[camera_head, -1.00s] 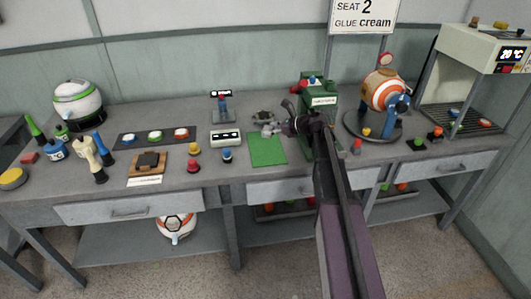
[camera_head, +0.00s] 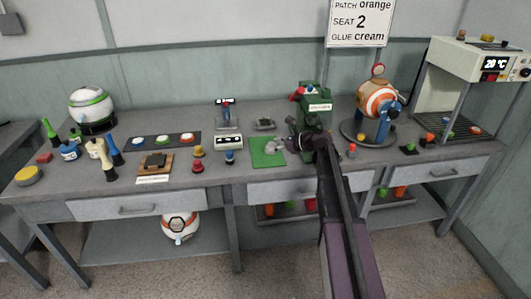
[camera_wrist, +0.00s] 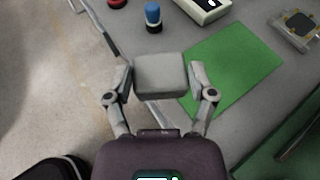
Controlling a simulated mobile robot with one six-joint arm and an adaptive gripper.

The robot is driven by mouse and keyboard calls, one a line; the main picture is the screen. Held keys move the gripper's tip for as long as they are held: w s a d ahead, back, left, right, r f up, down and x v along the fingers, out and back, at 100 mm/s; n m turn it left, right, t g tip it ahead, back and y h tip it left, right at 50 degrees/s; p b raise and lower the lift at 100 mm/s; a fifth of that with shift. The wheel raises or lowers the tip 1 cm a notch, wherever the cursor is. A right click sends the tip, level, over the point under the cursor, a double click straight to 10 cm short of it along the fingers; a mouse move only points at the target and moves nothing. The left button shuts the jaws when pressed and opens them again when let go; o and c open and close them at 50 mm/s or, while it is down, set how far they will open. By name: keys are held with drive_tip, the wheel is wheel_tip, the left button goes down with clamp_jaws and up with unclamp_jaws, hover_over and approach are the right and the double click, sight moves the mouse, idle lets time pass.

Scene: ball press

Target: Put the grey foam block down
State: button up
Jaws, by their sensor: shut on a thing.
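The grey foam block (camera_wrist: 160,74) is between the two fingers of my gripper (camera_wrist: 161,84) in the wrist view, with a finger on each of its sides. In the head view the block (camera_head: 271,147) is a small grey shape at my gripper (camera_head: 281,148), over the green mat (camera_head: 264,160). In the wrist view the green mat (camera_wrist: 236,72) lies to the right of the block. I cannot tell how high the block is above the bench.
The green press (camera_head: 312,112) stands behind my arm, with the striped ball (camera_head: 379,97) to its right. A blue-topped knob (camera_wrist: 153,17) and a red knob (camera_wrist: 116,3) are beyond the block. The bench edge (camera_wrist: 107,37) runs to the block's left.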

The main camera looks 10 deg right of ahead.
drive_tip(key=shift+a, duration=0.1)
drive_tip(key=shift+a, duration=0.95)
